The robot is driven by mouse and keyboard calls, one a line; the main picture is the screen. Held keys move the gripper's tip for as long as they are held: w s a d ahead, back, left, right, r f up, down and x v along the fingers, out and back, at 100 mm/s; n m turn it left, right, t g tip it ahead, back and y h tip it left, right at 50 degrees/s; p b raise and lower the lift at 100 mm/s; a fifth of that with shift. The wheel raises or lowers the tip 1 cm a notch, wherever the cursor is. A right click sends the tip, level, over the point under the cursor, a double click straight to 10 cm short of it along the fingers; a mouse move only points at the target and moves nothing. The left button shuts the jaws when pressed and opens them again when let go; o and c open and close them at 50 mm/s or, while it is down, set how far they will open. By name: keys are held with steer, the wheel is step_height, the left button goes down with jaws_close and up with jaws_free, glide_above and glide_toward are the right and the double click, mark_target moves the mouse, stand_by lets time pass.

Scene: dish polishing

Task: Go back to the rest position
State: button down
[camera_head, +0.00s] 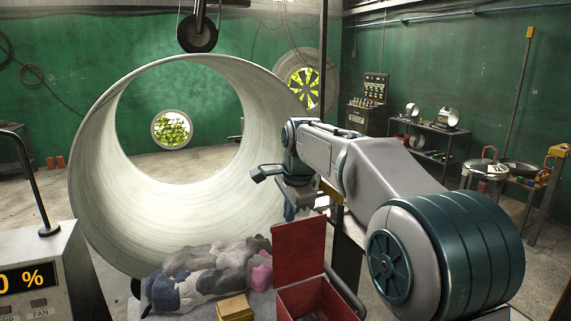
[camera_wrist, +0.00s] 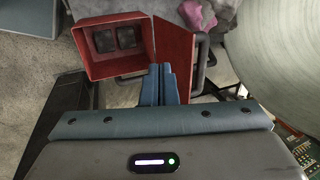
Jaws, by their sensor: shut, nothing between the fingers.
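My gripper shows in the wrist view (camera_wrist: 162,84) with its two blue-grey fingers pressed together and nothing between them. In the head view my arm reaches left from the lower right, and its wrist end is above and behind the open red box (camera_head: 300,255). The gripper fingers are mostly hidden there behind the box lid. In the wrist view the red box (camera_wrist: 82,47) lies just beyond and left of the fingertips, with dark square compartments inside. The large pale metal drum (camera_head: 130,190) stands left of my wrist in the head view.
Grey and pink rags (camera_head: 215,272) and a tan block (camera_head: 235,307) lie left of the red box. A control panel (camera_head: 35,275) stands at the lower left. A side table with a pan (camera_head: 487,170) and shelves (camera_head: 432,140) stand to the right. A dark pulley (camera_head: 197,33) hangs above the drum.

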steer(key=s+d+f+n+b, duration=0.2)
steer(key=s+d+f+n, duration=0.2)
steer(key=s, duration=0.6)
steer(key=s+d+f+n+h+b, duration=0.1)
steer(key=s+d+f+n+b, duration=0.1)
steer(key=s+d+f+n, duration=0.2)
steer(key=s+d+f+n+b, duration=0.2)
steer(key=s+d+f+n, duration=0.2)
steer(key=s+f, duration=0.5)
steer(key=s+d, duration=0.2)
steer(key=s, duration=0.5)
steer(key=shift+n, duration=0.4)
steer(key=shift+w+d, duration=0.1)
